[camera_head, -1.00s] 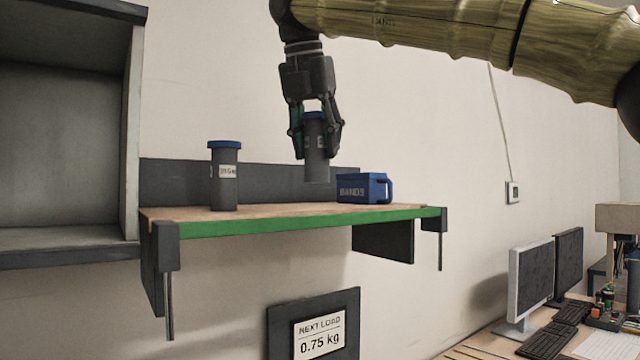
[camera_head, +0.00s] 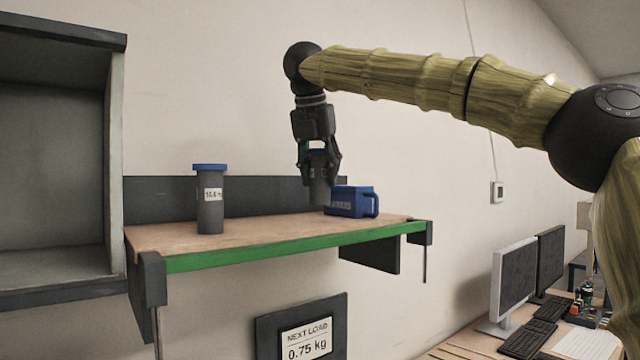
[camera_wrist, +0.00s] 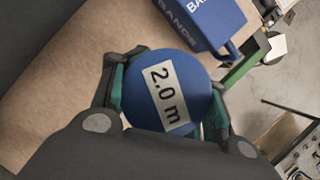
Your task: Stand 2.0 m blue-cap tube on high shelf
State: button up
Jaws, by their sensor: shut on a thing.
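The blue-cap tube (camera_head: 319,190) is grey and upright in my gripper (camera_head: 319,172), just behind and left of the blue bandage box. In the wrist view its blue cap (camera_wrist: 160,90) carries a "2.0 m" label. My gripper is shut on the tube, with a finger on either side below the cap. The high shelf (camera_head: 260,228) has a wooden top and a green front edge. The tube's base is at or very near the shelf top; I cannot tell whether it touches. A second grey tube with a blue cap (camera_head: 209,205) stands at the shelf's left, its label too small to read surely.
The blue bandage box (camera_head: 350,202) with a handle stands close to the held tube, at its right; it also shows in the wrist view (camera_wrist: 205,18). A grey cabinet (camera_head: 60,180) borders the shelf on the left. The shelf top between the two tubes is clear.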

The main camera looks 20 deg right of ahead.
aim_at(321, 187)
jog(key=shift+f+p, duration=0.6)
jog(key=shift+f, duration=1.1)
jog(key=o, duration=1.3)
jog(key=shift+f, duration=0.1)
jog(key=b+v, duration=0.2)
jog(key=v, duration=1)
jog(key=shift+b, duration=0.3)
